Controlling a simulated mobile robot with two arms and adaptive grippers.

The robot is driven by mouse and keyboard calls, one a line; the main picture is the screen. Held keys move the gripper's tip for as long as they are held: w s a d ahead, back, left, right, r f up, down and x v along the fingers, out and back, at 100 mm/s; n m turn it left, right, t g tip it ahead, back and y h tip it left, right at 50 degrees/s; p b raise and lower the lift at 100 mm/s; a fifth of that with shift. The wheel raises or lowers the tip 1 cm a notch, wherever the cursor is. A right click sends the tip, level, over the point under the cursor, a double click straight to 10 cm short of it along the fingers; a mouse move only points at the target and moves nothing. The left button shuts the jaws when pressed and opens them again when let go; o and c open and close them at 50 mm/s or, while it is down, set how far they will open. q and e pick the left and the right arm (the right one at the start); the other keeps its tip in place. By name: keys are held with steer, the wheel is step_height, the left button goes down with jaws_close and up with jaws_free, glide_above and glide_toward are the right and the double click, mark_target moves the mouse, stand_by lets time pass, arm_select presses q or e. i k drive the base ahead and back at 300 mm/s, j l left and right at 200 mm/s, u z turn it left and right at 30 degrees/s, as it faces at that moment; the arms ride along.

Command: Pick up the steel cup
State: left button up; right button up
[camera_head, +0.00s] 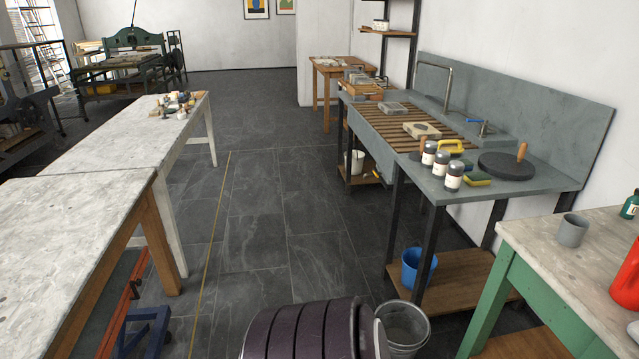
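A grey cup (572,230), which looks like the steel cup, stands upright on the worn pale top of the green-legged table (545,235) at the right. It is near that table's far left corner, with bare tabletop around it. Its opening faces up, and I cannot tell whether it holds anything. Neither of my grippers is in view.
A red container (627,280) and a green bottle (631,205) stand right of the cup. The grey sink bench (520,190) is behind it. A grey bucket (403,325) and blue bucket (418,268) stand low. Open floor (310,210) runs between the benches.

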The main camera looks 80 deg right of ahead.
mark_target(572, 229)
steer(key=z, duration=4.25)
steer(key=i+j+z, duration=0.2)
steer(key=z, duration=0.15)
steer(key=i+j+z, duration=0.2)
steer(key=z, duration=0.15)
steer(key=i+j+z, duration=0.15)
steer(key=j+z, duration=0.2)
